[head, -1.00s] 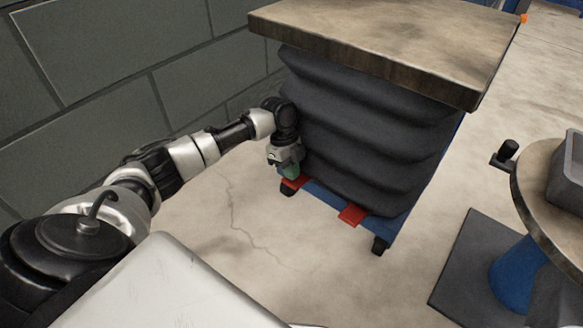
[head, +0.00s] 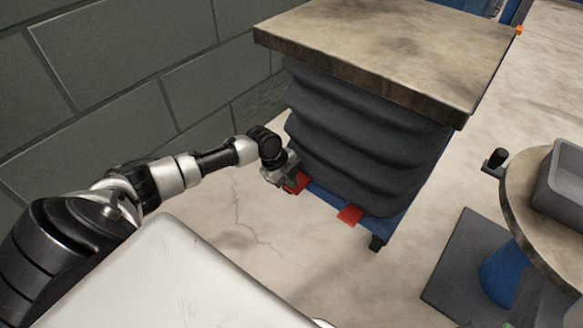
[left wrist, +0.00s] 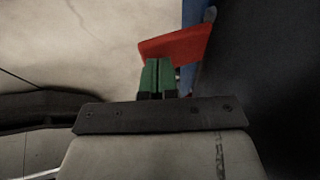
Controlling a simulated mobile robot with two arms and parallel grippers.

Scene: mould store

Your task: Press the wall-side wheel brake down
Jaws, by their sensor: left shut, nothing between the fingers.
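The wall-side wheel brake (head: 302,181) is a red pedal at the left end of the blue base of a lift table (head: 385,65). A second red pedal (head: 350,215) sits further right on that base. My left gripper (head: 289,183) is low at the wall-side brake, its fingers partly hidden by the wrist in the head view. In the left wrist view its green fingertips (left wrist: 158,77) are together and empty, overlapping the near edge of the red pedal (left wrist: 174,45). I cannot tell whether they touch it or how far it is pressed. My right gripper is not in view.
A grey block wall (head: 130,80) runs along the left. The lift table's dark bellows (head: 370,150) rise close beside my left gripper. A round table (head: 522,205) with a grey bin (head: 562,180) stands at right. Floor in front of the base is clear.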

